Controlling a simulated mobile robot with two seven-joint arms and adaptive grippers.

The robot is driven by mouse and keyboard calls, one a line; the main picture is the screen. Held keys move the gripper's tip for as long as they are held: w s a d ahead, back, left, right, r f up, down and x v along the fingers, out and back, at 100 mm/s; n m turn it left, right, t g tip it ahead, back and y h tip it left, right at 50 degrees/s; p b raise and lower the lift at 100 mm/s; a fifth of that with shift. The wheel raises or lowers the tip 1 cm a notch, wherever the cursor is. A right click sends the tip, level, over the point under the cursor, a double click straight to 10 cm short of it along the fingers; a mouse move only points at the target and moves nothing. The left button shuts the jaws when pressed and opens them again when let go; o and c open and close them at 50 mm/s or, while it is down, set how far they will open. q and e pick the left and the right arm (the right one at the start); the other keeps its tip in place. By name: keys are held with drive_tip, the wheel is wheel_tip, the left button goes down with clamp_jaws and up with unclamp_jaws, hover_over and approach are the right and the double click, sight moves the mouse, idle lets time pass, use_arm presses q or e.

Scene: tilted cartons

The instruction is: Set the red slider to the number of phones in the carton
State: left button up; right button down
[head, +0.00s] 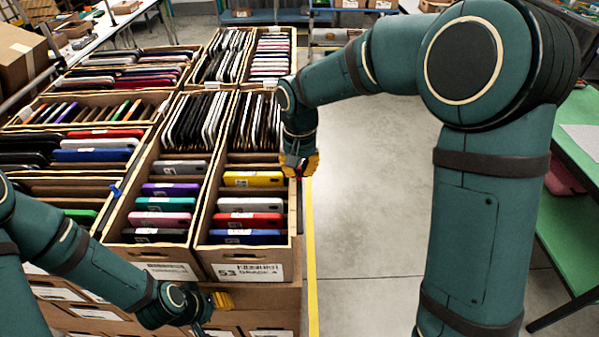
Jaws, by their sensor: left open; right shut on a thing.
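The carton (203,243) labelled 53 stands tilted at the front right of the rack. Yellow, white, red and blue phones lie in its front part, and several thin ones stand packed on edge behind. My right gripper (299,166), with yellow fingertips, is at the carton's right edge. It is shut on a small red piece, the red slider (299,173), mostly hidden by the fingers. Any scale or numbers beside it cannot be made out. My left gripper (214,301) is open and empty, low in front of the cartons.
More cartons of phones fill the rack to the left and behind; a neighbouring carton (108,233) stands left of it. A small blue piece (115,190) sits on an edge there. A green table (577,228) is at right. Open floor (365,200) lies between.

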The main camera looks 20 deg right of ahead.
sight(300, 178)
drive_tip(key=shift+s+a+r, duration=0.1)
drive_tip(key=shift+s+a, duration=0.05)
drive_tip(key=shift+s, duration=0.35)
drive_tip(key=c, duration=1.1)
unclamp_jaws()
drive_tip(key=shift+o, duration=0.4)
use_arm(q)
drive_tip(key=shift+s, duration=0.3)
use_arm(e)
drive_tip(key=shift+w, duration=0.15)
use_arm(q)
drive_tip(key=shift+a, duration=0.1)
use_arm(e)
drive_tip(key=shift+r, duration=0.2)
wheel_tip(300, 178, up, 12)
drive_tip(key=shift+f, duration=0.25)
